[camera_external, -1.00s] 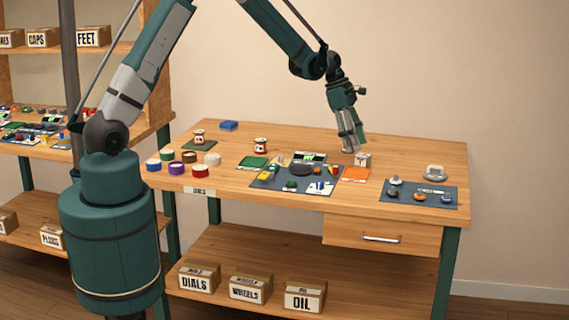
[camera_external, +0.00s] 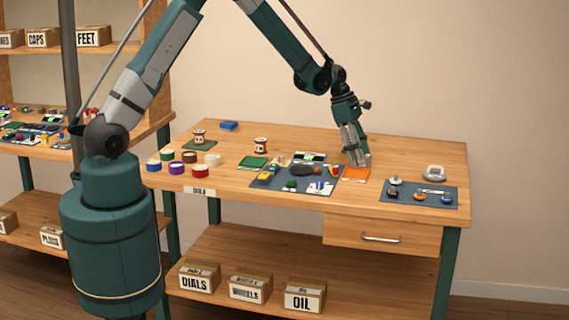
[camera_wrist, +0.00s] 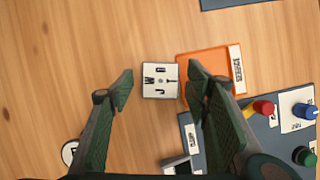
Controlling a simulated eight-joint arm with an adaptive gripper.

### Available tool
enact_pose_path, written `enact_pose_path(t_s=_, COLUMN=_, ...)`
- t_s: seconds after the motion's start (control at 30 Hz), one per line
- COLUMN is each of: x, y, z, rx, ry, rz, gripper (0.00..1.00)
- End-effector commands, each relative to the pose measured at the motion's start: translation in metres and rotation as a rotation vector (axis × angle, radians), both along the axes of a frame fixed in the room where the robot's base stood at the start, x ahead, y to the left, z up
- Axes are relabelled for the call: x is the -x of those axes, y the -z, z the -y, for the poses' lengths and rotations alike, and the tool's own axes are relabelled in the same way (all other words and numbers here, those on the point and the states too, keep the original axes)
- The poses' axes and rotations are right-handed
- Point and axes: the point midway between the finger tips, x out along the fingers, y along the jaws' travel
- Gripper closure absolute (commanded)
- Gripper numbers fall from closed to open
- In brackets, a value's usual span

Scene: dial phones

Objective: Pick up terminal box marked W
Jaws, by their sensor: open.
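The small pale terminal box (camera_wrist: 160,80) lies on the bench top in the wrist view, with W and a few other letters around a centre mark on its top face. My gripper (camera_wrist: 160,88) is open, with one finger left of the box and the other close to its right side. I cannot tell whether the right finger touches it. In the external view my gripper (camera_external: 358,161) is down near the bench, and its fingers largely hide the box.
An orange pad (camera_wrist: 203,62) with a label lies right of the box. A dark mat (camera_external: 265,180) with coloured parts is close by. Another dark mat (camera_external: 430,201) lies at the right. Bare wood is left of the box in the wrist view.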

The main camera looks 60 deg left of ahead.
Motion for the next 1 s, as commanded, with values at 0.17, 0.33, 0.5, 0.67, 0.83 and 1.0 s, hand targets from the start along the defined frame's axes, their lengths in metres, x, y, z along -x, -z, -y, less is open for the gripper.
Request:
enact_pose_path(t_s=0.17, x=-0.0002, y=0.0018, z=0.0009, rx=0.0, ry=0.0, rz=0.0, gripper=0.52)
enact_pose_path(t_s=0.33, x=-0.0001, y=0.0017, z=0.001, rx=0.0, ry=0.0, rz=0.0, gripper=0.52)
enact_pose_path(t_s=0.5, x=-0.0001, y=0.0016, z=0.001, rx=0.0, ry=0.001, rz=0.0, gripper=0.52)
enact_pose_path(t_s=0.67, x=-0.0001, y=0.0016, z=0.001, rx=0.0, ry=0.001, rz=0.0, gripper=0.63)
enact_pose_path(t_s=0.83, x=-0.0001, y=0.0016, z=0.001, rx=0.0, ry=0.001, rz=0.0, gripper=0.83)
enact_pose_path(t_s=1.0, x=-0.0001, y=0.0015, z=0.0009, rx=0.0, ry=0.001, rz=0.0, gripper=0.83)
